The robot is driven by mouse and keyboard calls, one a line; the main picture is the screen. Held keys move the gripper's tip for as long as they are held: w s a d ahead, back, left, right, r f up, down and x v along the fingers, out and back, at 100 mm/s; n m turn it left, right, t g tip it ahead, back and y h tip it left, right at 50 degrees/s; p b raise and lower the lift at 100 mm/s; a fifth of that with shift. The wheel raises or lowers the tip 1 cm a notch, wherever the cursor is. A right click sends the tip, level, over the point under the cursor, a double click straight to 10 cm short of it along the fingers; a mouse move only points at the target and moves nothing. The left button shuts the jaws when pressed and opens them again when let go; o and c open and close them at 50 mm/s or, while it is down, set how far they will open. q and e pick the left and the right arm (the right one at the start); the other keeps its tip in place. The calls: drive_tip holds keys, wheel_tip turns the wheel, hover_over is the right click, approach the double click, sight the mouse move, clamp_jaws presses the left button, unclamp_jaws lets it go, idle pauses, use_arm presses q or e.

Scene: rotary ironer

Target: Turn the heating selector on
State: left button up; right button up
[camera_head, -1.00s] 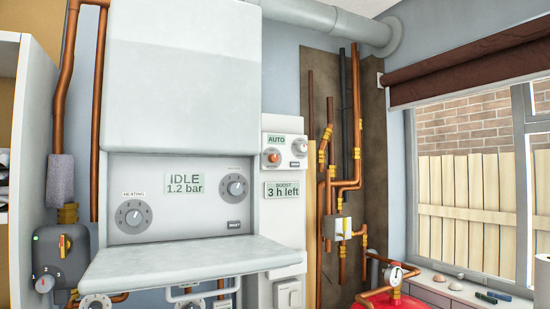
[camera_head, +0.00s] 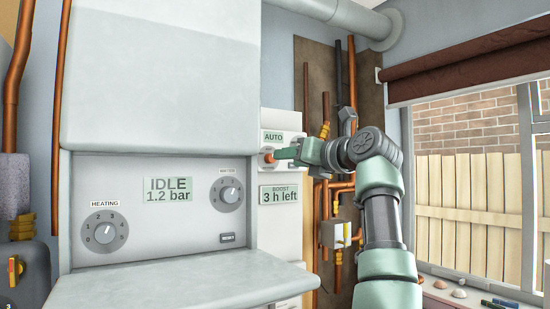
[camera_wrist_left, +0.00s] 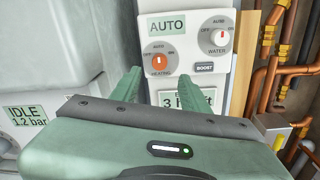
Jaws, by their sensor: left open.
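The heating selector (camera_wrist_left: 158,60) is an orange-red knob on a grey round dial, labelled HEATING, on the white control panel (camera_wrist_left: 185,35) under an AUTO display. In the head view the selector (camera_head: 269,158) shows just left of my left gripper's fingertips. My left gripper (camera_head: 284,154) is open and points at it from the right. In the left wrist view the two green fingers (camera_wrist_left: 160,86) stand apart below the dial, one to each side, with nothing between them. Contact with the knob cannot be told.
A WATER knob (camera_wrist_left: 220,37) and a BOOST button (camera_wrist_left: 205,67) sit beside the selector; a boost display (camera_head: 279,196) is below. The boiler (camera_head: 150,215) with its own numbered heating dial (camera_head: 105,232) stands left. Copper pipes (camera_head: 325,135) run at the right.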

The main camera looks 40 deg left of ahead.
sight(272, 160)
use_arm(q)
drive_tip(key=p+x, duration=0.2)
drive_tip(key=x, duration=0.4)
drive_tip(key=shift+a, duration=0.3)
drive_tip(key=shift+d, duration=0.15)
drive_tip(key=shift+c, duration=0.6)
clamp_jaws()
